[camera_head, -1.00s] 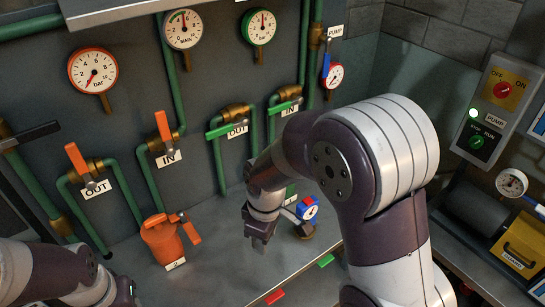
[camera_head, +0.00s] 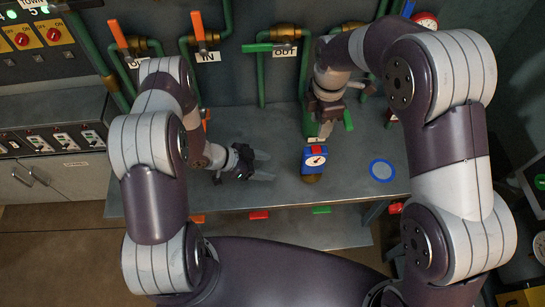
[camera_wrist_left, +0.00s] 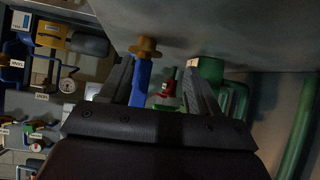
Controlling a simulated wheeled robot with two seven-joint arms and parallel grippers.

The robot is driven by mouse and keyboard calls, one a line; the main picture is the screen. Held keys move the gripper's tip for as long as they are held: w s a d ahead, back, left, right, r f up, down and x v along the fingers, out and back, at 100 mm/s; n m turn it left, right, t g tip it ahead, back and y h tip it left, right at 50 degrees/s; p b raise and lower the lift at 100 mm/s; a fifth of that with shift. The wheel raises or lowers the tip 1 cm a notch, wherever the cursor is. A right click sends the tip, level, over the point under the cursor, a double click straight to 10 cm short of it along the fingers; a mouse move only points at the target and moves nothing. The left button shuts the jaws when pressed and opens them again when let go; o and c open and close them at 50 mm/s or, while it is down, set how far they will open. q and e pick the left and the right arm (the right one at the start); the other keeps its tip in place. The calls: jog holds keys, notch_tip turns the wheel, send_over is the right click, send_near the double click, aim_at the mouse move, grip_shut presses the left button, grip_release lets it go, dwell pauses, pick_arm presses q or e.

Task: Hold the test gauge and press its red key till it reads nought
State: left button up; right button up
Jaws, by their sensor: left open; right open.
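The test gauge (camera_head: 315,161) is a small blue box with a white dial and a red key (camera_head: 315,150) on top. It stands upright on a brass foot on the grey bench. The dial is too small to read. My left gripper (camera_head: 266,167) is open, just left of the gauge and pointing at it, apart from it. In the left wrist view the gauge's blue body (camera_wrist_left: 141,82) shows edge-on between the open fingers, nearer the left one. My right gripper (camera_head: 325,127) is open and empty, pointing down behind and slightly above the gauge.
A blue-rimmed disc (camera_head: 382,170) lies on the bench to the right. Green pipes with green-handled (camera_head: 270,48) and orange-handled valves line the back wall. The bench between my left gripper and that edge is clear.

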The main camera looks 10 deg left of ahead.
aim_at(313, 165)
pick_arm(q)
jog(key=d+r+m+h, duration=0.2)
jog(key=d+r+h, duration=0.1)
jog(key=d+r, duration=0.1)
jog(key=x, duration=1.1)
jog(key=shift+w+f, duration=0.3)
jog(key=shift+f, duration=0.05)
pick_arm(e)
jog(key=shift+d, duration=0.2)
